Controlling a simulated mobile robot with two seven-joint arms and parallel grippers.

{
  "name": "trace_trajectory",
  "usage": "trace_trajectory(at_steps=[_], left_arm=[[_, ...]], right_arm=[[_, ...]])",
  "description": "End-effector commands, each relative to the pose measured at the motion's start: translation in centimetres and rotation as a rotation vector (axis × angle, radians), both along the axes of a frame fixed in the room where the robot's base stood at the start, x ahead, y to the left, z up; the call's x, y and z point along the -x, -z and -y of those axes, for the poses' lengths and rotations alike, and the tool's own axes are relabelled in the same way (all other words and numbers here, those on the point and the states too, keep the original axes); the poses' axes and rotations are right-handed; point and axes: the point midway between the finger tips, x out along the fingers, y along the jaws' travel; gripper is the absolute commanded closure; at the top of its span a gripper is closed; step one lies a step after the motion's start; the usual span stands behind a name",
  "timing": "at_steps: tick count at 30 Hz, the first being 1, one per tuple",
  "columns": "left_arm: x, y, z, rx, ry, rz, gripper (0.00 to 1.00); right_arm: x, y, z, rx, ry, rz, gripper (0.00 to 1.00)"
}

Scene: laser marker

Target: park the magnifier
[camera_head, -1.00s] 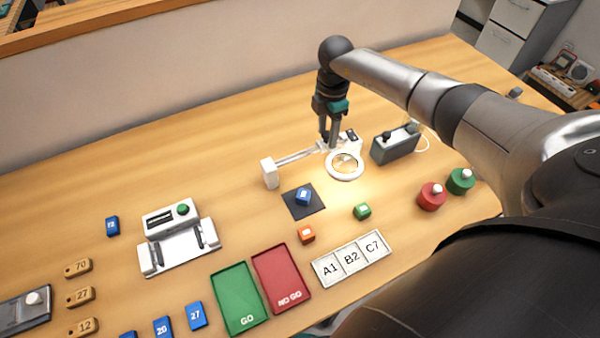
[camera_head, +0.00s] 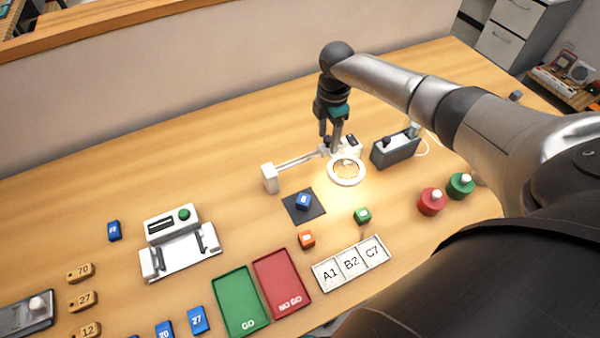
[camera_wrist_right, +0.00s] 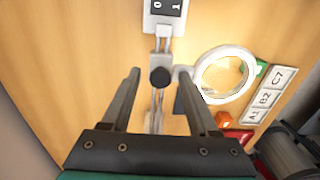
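The ring stands over bare table, right of the dark pad. The ring (camera_wrist_right: 225,75) lies to the right there. My left gripper is not in view.
A white piece with a dark 0/1 label (camera_wrist_right: 166,8) is close to the knob. A grey box (camera_head: 396,150) stands right of the ring. A blue cube (camera_head: 303,201) sits on the dark pad (camera_head: 291,212). Green (camera_head: 362,215) and orange (camera_head: 307,239) cubes lie nearer.

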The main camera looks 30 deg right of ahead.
Motion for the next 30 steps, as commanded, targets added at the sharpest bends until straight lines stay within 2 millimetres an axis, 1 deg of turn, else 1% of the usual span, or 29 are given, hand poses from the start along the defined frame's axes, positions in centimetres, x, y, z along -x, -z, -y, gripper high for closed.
trace_trajectory(at_steps=[1,3,12,15,30], left_arm=[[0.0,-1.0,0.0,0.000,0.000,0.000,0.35],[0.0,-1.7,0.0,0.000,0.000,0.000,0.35],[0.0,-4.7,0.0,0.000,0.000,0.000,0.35],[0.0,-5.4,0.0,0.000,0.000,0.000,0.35],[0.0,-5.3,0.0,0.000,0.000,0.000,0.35]], right_arm=[[0.3,-0.7,0.0,0.000,-0.001,-0.010,0.35],[0.2,-1.6,0.0,0.001,0.000,-0.008,0.35],[0.1,-4.9,0.1,0.001,0.001,-0.003,0.35],[0.1,-5.7,0.2,0.001,0.001,-0.003,0.35],[0.0,-5.7,0.2,0.001,0.001,-0.002,0.35]])
